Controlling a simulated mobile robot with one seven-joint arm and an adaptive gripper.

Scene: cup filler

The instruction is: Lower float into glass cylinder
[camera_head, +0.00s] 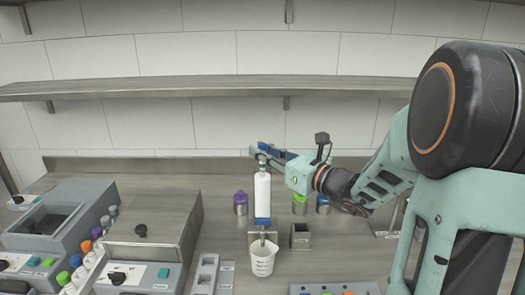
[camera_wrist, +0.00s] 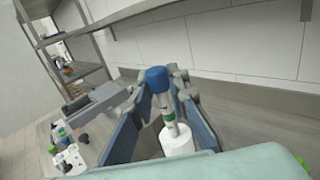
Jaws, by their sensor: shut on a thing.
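My gripper (camera_head: 264,152) is shut on the float, just above the upright white cylinder (camera_head: 262,192). In the wrist view the float (camera_wrist: 170,114) shows a blue cap, a pale stem and a green band, with the cap between the fingertips (camera_wrist: 166,82). The float's lower end meets the top of the white cylinder, also in the wrist view (camera_wrist: 178,143). I cannot tell how far it reaches inside. In the head view the fingers hide the float's upper part. The cylinder has a blue band at its foot.
A white beaker (camera_head: 263,259) stands in front of the cylinder. A purple-lidded jar (camera_head: 241,203) is to its left, a green-lidded jar (camera_head: 300,203) and a blue-lidded jar (camera_head: 323,204) to its right. Grey machines fill the left bench. A shelf (camera_head: 210,88) runs above.

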